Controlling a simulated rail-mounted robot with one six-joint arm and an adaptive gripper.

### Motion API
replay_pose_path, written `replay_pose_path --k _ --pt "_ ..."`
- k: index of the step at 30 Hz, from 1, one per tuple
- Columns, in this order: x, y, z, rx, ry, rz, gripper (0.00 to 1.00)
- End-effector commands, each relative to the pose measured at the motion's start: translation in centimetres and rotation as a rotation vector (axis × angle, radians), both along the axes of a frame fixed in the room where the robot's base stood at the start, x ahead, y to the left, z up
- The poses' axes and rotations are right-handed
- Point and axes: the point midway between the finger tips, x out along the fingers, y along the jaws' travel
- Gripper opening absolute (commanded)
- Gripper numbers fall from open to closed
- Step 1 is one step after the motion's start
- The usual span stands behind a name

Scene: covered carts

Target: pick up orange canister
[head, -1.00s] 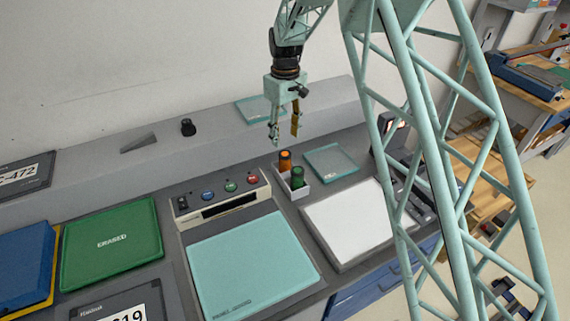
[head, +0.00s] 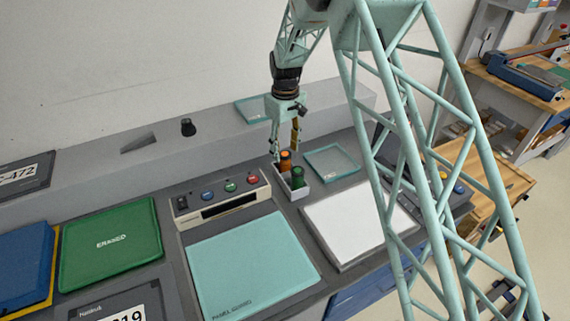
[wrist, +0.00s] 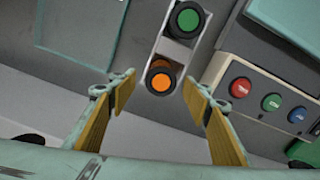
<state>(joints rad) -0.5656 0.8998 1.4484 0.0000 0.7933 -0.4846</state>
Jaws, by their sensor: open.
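The orange canister (head: 285,160) stands upright in a small white holder (head: 304,191), beside a green canister (head: 298,177). In the wrist view the orange canister (wrist: 160,80) shows its orange top with a dark rim, below the green canister (wrist: 187,20) in the same holder (wrist: 172,50). My gripper (head: 286,150) is open and empty, pointing down just above the orange canister. In the wrist view its two fingers (wrist: 163,85) lie to the left and right of the orange canister, apart from it. How far the fingertips reach down beside it is hard to tell.
A beige button panel (head: 219,200) stands left of the holder, and a glass-like tray (head: 331,162) lies to its right. A white pad (head: 346,222) and a teal mat (head: 250,265) lie in front. A raised grey ledge (head: 215,128) runs behind.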

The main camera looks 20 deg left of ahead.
Motion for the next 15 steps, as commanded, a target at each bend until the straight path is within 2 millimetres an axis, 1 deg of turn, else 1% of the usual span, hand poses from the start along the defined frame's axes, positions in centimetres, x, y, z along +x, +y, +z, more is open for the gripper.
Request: replay_pose_path --k 5,15 --pt "-0.1 0.0 -0.7 -0.001 0.0 0.0 0.45" --pt "-0.2 0.0 -4.0 0.0 0.001 0.0 0.45"
